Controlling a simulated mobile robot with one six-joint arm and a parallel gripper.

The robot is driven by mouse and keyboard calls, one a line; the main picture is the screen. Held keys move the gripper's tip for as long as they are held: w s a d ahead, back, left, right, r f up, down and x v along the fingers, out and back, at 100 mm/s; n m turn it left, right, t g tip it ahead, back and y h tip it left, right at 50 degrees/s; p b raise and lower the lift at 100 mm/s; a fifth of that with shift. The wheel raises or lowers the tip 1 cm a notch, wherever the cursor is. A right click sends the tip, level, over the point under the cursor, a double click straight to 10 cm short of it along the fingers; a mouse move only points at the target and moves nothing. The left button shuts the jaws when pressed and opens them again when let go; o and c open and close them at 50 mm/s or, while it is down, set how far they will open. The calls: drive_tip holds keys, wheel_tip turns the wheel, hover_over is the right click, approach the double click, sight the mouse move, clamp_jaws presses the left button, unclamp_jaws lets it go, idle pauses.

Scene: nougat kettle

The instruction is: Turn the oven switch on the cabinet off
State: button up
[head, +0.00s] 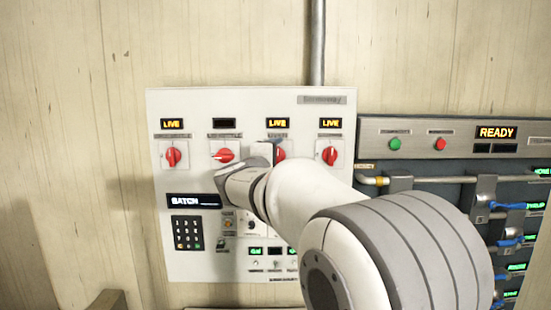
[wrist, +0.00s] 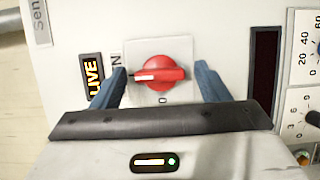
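A white cabinet panel (head: 185,105) carries a row of red rotary switches. My gripper (head: 275,148) is at the third switch from the left (head: 281,154), mostly hiding it in the head view. The wrist view shows a red knob (wrist: 165,74) between the blue fingers of my gripper (wrist: 162,80). The fingers are open, with a small gap visible on each side of the knob. Its white pointer aims at the lit LIVE display (wrist: 91,75) and the partly hidden ON mark. The small switch labels are too blurred to read.
The first switch (head: 174,155) and fourth switch (head: 329,156) have LIVE displays. The second switch (head: 223,155) is turned sideways under a dark display (head: 224,123). A keypad (head: 187,233) is lower left. A dark panel with pipes and a READY display (head: 496,132) is at right.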

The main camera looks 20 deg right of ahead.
drive_tip(key=c, duration=0.9)
drive_tip(key=shift+f, duration=0.1)
